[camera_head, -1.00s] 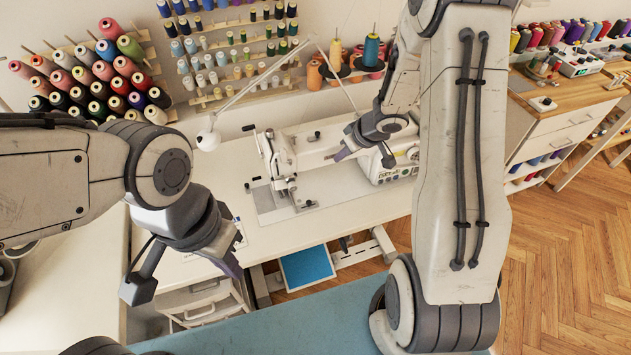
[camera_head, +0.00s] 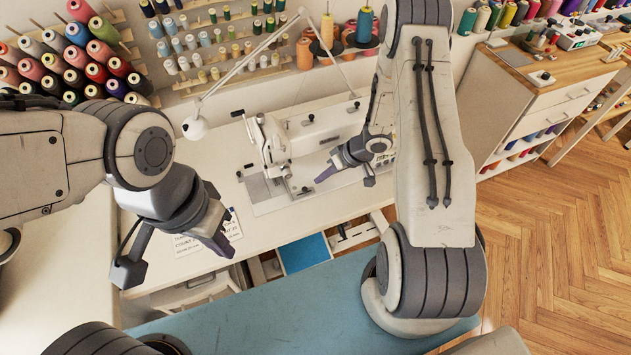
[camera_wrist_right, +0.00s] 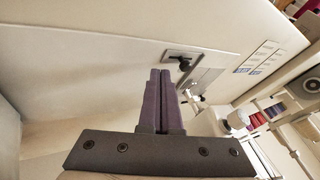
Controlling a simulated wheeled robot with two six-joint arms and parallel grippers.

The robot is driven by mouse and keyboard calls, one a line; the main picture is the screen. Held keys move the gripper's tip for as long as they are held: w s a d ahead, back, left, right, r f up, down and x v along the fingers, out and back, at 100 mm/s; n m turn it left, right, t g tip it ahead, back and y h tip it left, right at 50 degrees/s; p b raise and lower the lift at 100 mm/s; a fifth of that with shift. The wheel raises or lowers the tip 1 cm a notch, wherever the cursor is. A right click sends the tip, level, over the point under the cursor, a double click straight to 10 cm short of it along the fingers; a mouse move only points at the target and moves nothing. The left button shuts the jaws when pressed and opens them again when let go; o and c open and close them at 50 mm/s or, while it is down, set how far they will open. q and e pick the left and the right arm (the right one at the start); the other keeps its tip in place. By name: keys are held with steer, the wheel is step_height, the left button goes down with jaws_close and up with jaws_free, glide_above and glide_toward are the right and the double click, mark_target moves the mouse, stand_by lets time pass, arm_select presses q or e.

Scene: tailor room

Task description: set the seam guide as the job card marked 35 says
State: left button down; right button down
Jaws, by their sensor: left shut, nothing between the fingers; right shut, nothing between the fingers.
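The white sewing machine (camera_head: 272,145) stands on the white table with a metal plate (camera_head: 262,190) under its needle end. A small dark knob (camera_head: 306,190) sits near the plate; I cannot tell whether it belongs to the seam guide. White printed cards (camera_head: 190,244) lie left of the machine, partly behind my left gripper; no 35 is readable. My left gripper (camera_head: 226,246) is shut and empty above the cards. My right gripper (camera_head: 322,176) is shut and empty in front of the machine. In the right wrist view its fingers (camera_wrist_right: 160,88) are together, below a black knob (camera_wrist_right: 184,63).
A thin white lamp arm (camera_head: 235,75) slants up behind the machine, its head (camera_head: 195,127) at the left. Racks of thread spools (camera_head: 75,65) line the wall. A blue-green surface (camera_head: 290,310) lies in front. Wooden floor (camera_head: 560,240) is open at the right.

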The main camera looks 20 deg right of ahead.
steer(key=shift+s+a+f, duration=0.15)
steer(key=shift+a, duration=0.45)
steer(key=shift+s+a+f, duration=0.1)
steer(key=shift+s+a, duration=0.05)
steer(key=shift+a, duration=0.45)
steer(key=shift+s+a+r+p, duration=0.1)
steer(key=shift+a+p, duration=0.3)
steer(key=shift+p, duration=0.1)
steer(key=shift+a+f, duration=0.1)
steer(key=shift+f, duration=0.1)
